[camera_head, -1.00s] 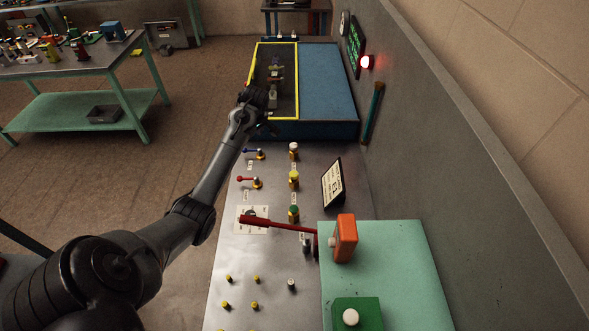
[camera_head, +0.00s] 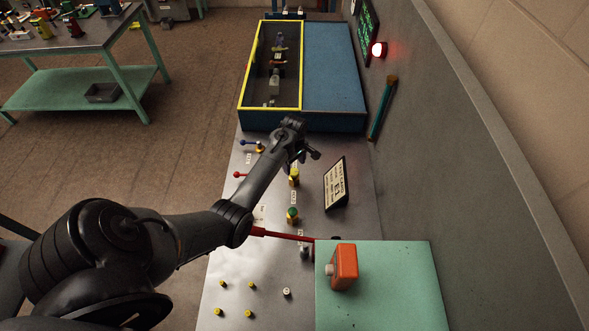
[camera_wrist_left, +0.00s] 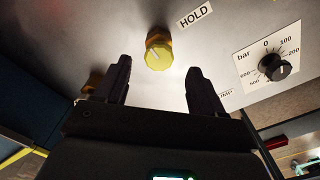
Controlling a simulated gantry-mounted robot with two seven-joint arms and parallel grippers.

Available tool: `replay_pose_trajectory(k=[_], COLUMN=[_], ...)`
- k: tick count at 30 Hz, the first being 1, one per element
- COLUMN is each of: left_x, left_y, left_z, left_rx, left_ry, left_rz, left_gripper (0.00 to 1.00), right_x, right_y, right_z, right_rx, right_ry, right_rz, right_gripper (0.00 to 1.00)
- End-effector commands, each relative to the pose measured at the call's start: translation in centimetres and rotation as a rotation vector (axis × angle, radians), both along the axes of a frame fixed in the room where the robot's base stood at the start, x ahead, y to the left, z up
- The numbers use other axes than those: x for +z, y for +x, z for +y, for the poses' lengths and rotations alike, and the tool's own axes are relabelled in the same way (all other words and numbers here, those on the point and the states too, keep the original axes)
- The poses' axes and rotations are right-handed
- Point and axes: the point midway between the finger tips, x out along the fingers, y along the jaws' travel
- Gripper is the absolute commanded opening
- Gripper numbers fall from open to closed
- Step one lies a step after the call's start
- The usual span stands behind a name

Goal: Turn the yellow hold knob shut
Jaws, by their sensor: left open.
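The yellow hold knob (camera_wrist_left: 158,54) shows in the left wrist view next to the HOLD label (camera_wrist_left: 195,14), with a pale line across its face. In the head view the yellow knob (camera_head: 294,177) stands on the metal panel, just below my left gripper (camera_head: 309,156) in the picture. In the left wrist view my left gripper (camera_wrist_left: 160,68) is open, with its fingers apart on either side of the line to the knob. The knob lies slightly beyond the fingertips, and I see no contact. My right gripper is in neither view.
A green-topped knob (camera_head: 292,215) and a red lever (camera_head: 285,235) lie nearer on the panel. A tilted sign (camera_head: 337,184) stands to the right. A yellow-framed bay (camera_head: 301,70) lies beyond. A black bar dial (camera_wrist_left: 275,67) shows in the left wrist view. The red lamp (camera_head: 379,49) is lit.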

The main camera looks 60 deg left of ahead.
Motion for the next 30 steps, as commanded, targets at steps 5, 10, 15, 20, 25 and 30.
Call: replay_pose_trajectory(k=[5, 10, 15, 20, 25, 30], left_x=[-2.5, -3.7, -4.1, -4.1, -4.1, -4.1], left_y=[0.0, 0.0, 0.0, 0.0, 0.0, 0.0], left_z=[0.0, 0.0, 0.0, 0.0, 0.0, 0.0], left_rx=[-0.001, -0.001, -0.001, -0.001, -0.001, -0.001], left_ry=[0.0, 0.0, 0.001, 0.001, 0.001, 0.001], left_rz=[0.002, 0.001, -0.001, -0.001, -0.001, -0.001], left_gripper=[0.69, 0.69, 0.69, 0.69, 0.5, 0.24], right_x=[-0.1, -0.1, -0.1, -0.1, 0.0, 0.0], right_y=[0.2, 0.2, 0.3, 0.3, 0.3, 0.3], right_z=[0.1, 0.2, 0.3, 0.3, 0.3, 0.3], right_rx=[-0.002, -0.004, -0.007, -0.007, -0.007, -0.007], right_ry=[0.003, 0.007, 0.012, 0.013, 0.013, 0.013], right_rz=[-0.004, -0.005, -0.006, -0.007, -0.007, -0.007], right_gripper=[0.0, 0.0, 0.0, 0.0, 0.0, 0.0])
